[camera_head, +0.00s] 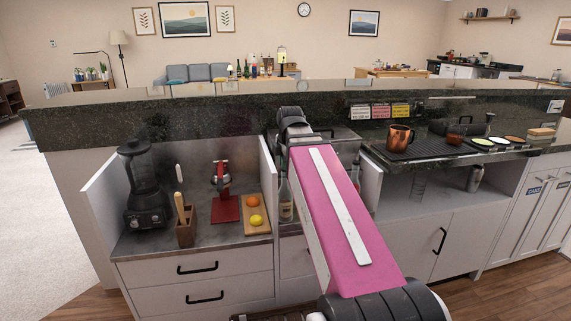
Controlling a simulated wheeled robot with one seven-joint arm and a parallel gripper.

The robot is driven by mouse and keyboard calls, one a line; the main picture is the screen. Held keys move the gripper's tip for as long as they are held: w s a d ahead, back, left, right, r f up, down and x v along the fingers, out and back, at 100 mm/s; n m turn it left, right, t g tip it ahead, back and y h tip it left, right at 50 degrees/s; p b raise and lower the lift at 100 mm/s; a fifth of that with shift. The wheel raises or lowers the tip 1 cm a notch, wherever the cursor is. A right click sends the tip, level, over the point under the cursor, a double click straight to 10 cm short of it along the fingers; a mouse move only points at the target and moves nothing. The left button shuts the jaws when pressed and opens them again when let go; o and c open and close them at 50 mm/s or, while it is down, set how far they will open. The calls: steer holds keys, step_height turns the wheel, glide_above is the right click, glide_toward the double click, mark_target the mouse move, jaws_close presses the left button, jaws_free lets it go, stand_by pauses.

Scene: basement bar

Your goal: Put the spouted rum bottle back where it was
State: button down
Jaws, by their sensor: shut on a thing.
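My arm, pink with a white strip, reaches up the middle of the head view and covers much of the bay behind it. My gripper is not visible, and neither is anything in its jaws. A clear bottle with a pale label (286,205) shows at the arm's left edge, partly hidden. I cannot tell whether it is the spouted rum bottle, nor whether it stands on something or is held. No pour spout can be made out.
Left of the bay are a blender (144,190), a wooden holder (186,230), a red citrus press (224,205) and a board with fruit (263,230). On the right, a copper mug (399,138) stands on a dark mat (385,155). A raised dark ledge (200,121) runs behind.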

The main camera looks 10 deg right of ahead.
steer(key=c, duration=1.2)
jaws_free()
steer(key=shift+f, duration=0.1)
steer(key=shift+c, duration=0.2)
steer(key=v, duration=1.2)
